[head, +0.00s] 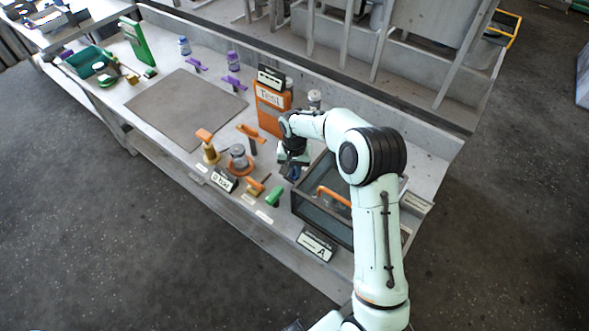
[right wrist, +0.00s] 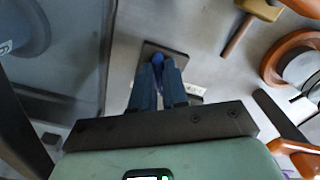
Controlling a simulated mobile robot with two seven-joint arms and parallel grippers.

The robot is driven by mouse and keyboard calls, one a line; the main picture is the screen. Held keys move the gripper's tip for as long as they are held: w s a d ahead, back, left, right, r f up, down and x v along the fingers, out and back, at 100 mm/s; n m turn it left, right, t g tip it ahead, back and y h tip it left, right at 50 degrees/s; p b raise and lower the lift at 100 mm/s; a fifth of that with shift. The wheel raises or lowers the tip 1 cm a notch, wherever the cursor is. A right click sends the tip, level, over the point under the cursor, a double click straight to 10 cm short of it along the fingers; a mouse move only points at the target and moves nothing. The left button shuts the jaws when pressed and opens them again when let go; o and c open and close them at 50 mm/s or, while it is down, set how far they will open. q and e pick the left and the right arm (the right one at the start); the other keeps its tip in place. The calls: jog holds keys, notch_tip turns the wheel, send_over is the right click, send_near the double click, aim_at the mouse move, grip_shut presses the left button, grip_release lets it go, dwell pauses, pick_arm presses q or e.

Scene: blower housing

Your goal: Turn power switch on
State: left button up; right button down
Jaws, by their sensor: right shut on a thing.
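In the right wrist view a small blue switch knob (right wrist: 158,57) stands on a dark rectangular plate (right wrist: 178,54) on the grey bench. My right gripper (right wrist: 160,68) points down at it, its two dark blue fingers closed on the knob. In the head view my right gripper (head: 292,172) is low over the bench, just left of the glass-sided box. The knob and plate are hidden there by my gripper. Which way the switch is set cannot be told. My left gripper is in neither view.
The dark-framed box (head: 330,224) with an orange handle is close on the right. An orange case (head: 270,108) stands behind. Orange-handled tools and a round orange-based part (head: 240,161) lie to the left. A grey mat (head: 187,109) is clear farther left.

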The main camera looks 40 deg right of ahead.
jog(key=m, duration=0.3)
jog(key=shift+w+a, duration=0.1)
jog(key=shift+a, duration=0.05)
jog(key=m, duration=0.2)
jog(key=shift+w+m, duration=0.1)
jog(key=shift+m, duration=0.3)
jog(key=m, duration=0.2)
jog(key=shift+w+m, duration=0.1)
jog(key=shift+m, duration=0.2)
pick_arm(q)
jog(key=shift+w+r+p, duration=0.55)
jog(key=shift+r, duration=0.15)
pick_arm(e)
jog(key=shift+w+m, duration=0.1)
jog(key=shift+m, duration=1.6)
jog(key=c, duration=1.1)
grip_release()
jog(key=shift+c, duration=0.2)
